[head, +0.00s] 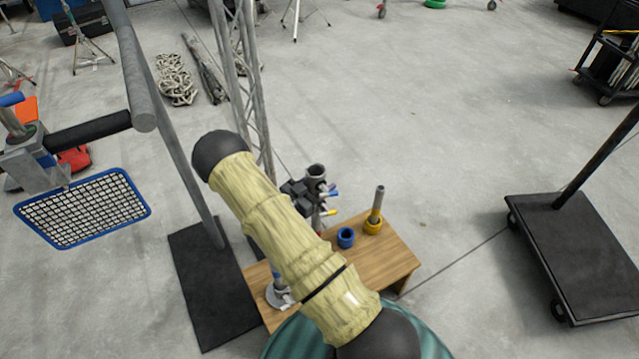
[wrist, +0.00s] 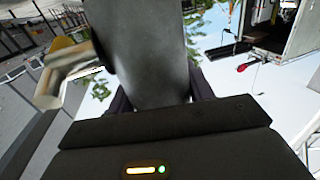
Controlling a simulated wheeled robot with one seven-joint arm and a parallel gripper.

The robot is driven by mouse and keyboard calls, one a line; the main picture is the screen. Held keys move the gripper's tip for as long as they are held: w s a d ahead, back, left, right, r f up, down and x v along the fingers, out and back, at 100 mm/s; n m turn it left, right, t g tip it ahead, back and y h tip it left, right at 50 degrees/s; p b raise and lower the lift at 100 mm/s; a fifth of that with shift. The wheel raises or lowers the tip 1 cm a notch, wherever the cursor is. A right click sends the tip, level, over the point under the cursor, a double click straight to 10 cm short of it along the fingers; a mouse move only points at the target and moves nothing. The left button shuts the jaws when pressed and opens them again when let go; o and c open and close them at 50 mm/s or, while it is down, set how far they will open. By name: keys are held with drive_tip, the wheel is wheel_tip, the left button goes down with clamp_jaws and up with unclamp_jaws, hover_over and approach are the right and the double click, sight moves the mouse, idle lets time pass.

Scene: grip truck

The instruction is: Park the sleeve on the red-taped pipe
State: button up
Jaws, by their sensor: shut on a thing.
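In the wrist view my gripper (wrist: 158,100) is shut on a smooth dark grey sleeve (wrist: 150,50), which fills the space between the dark fingers. In the head view a dark grey hollow tube (head: 316,172) shows beside dark blocks, just right of my pale-covered arm; it looks like the held sleeve above the wooden bench (head: 395,262). A little red shows on an upright (head: 317,222) below it; whether this is the red-taped pipe, and whether the sleeve touches it, I cannot tell. My arm hides much of this area.
On the bench a yellow collar (head: 373,226) surrounds a grey pipe (head: 377,203), with a blue collar (head: 346,238) beside it. A silver flange (head: 279,296) stands at the bench's left. A lattice truss (head: 245,75) rises behind. A black cart (head: 580,255) stands right, with clear floor between.

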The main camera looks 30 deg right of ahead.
drive_tip(key=o, duration=1.5)
drive_tip(key=b+v, duration=0.1)
drive_tip(key=v, duration=1.6)
drive_tip(key=shift+s+a, duration=0.15)
drive_tip(key=shift+a, duration=0.05)
